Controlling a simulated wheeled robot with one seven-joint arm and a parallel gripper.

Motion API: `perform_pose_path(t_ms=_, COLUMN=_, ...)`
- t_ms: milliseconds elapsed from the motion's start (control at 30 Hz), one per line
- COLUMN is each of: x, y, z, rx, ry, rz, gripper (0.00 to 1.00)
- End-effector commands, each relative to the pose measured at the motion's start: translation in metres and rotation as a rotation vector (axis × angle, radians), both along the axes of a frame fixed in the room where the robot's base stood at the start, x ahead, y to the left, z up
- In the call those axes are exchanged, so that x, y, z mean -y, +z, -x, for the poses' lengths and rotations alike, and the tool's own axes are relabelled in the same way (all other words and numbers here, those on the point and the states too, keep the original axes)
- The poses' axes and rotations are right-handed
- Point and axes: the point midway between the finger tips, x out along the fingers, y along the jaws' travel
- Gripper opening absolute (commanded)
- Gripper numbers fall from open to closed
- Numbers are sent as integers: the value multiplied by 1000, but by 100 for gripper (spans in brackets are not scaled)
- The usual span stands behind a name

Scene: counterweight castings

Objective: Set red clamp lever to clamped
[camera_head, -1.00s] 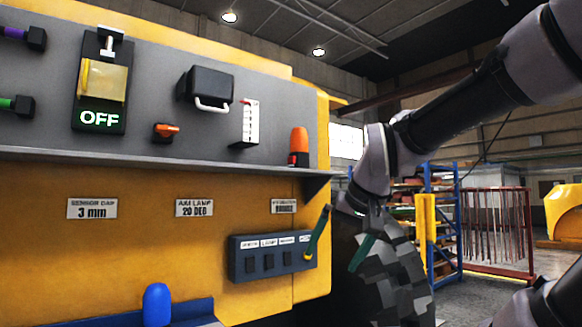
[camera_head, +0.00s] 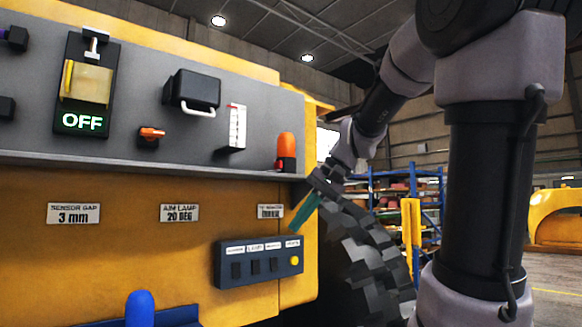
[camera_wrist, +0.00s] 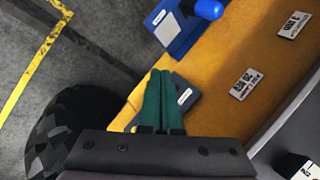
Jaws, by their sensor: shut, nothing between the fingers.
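No lever that I can surely call the red clamp lever shows. A small orange-red handle (camera_head: 151,134) sits on the grey panel, left of centre in the head view; I cannot tell whether it is a clamp lever. My gripper (camera_head: 305,212) has teal fingers and is near the right end of the yellow machine, just above the button box (camera_head: 258,265). In the wrist view my gripper (camera_wrist: 160,74) is shut and empty, its fingers together, with the button box (camera_wrist: 187,98) partly hidden behind them.
The grey panel also bears a covered OFF switch (camera_head: 84,85), a black box with a white handle (camera_head: 192,92) and an orange beacon (camera_head: 286,150). A blue knob (camera_head: 140,308) stands low at left. A large tyre (camera_head: 365,255) stands close by my gripper.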

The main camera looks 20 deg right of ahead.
Motion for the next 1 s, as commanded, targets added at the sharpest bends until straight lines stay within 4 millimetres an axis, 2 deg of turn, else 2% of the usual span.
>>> perform_pose_path(t_ms=33, x=6, y=10, z=-19, rx=-15, ry=0, rz=-64, gripper=0)
perform_pose_path(t_ms=167, x=20, y=41, z=-61, rx=-13, ry=24, rz=-240, gripper=0)
perform_pose_path(t_ms=267, x=40, y=65, z=-94, rx=16, ry=41, rz=-380, gripper=0)
perform_pose_path(t_ms=400, x=80, y=99, z=-135, rx=98, ry=64, rz=-570, gripper=0)
perform_pose_path(t_ms=500, x=113, y=120, z=-157, rx=171, ry=76, rz=-685, gripper=0)
perform_pose_path(t_ms=600, x=143, y=136, z=-171, rx=241, ry=84, rz=-773, gripper=0)
perform_pose_path(t_ms=733, x=169, y=148, z=-180, rx=304, ry=92, rz=-842, gripper=0)
perform_pose_path(t_ms=833, x=178, y=153, z=-182, rx=329, ry=94, rz=-865, gripper=0)
perform_pose_path(t_ms=1000, x=181, y=154, z=-183, rx=336, ry=96, rz=-871, gripper=0)
